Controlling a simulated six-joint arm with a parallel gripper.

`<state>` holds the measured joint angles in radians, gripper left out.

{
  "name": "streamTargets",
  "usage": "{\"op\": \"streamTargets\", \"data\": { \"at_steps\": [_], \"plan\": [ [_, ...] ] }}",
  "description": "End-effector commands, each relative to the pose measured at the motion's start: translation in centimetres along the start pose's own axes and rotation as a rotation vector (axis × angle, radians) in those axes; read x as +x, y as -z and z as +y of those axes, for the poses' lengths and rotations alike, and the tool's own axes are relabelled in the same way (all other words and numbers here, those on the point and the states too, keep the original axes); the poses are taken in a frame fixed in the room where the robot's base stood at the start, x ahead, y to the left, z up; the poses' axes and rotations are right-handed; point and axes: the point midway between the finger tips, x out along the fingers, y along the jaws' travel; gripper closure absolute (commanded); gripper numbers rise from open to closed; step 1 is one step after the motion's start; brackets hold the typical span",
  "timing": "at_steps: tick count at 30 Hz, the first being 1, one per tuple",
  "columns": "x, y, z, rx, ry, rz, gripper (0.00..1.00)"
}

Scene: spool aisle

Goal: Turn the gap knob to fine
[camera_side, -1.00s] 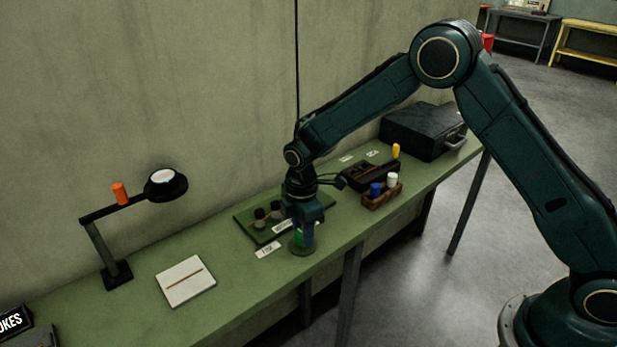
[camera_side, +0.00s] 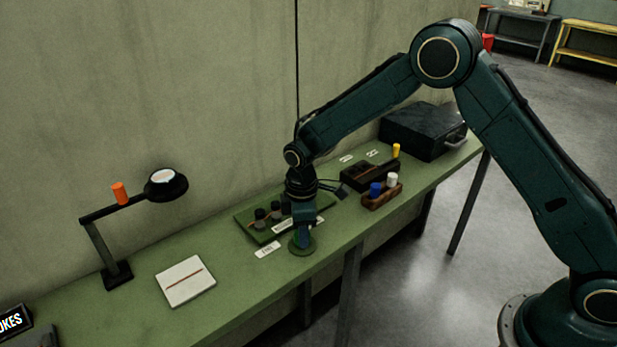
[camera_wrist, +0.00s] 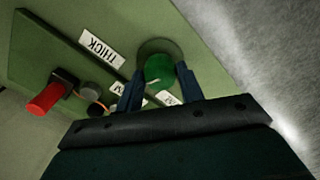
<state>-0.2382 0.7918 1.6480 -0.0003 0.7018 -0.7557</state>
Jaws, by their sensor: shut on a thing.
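The gap knob is a round green knob (camera_wrist: 158,68) on a round green base (camera_side: 303,251) near the bench's front edge. My gripper (camera_side: 302,238) points down over it. In the wrist view its two blue fingers (camera_wrist: 160,82) stand on either side of the knob, shut on it. A white label reading THICK (camera_wrist: 102,47) lies beside the base. Another label (camera_wrist: 168,97) shows between the fingers, partly hidden. I see no label reading fine, and a pointer mark is hard to make out.
A green board (camera_side: 253,224) with dark knobs lies behind. A wooden holder (camera_side: 383,197) with blue and white pegs and a black case (camera_side: 422,131) stand right.

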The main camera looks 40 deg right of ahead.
Motion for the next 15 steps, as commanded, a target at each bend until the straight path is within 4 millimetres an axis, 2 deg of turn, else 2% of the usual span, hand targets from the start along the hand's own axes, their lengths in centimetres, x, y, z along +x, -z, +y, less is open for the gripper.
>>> {"op": "streamTargets", "data": {
  "at_steps": [6, 15],
  "plan": [
    [-0.07, 0.0, -0.01, 0.106, 0.0, 0.0, 0.85],
    [-0.07, 0.0, -0.01, 0.145, 0.0, 0.0, 0.85]
  ]
}}
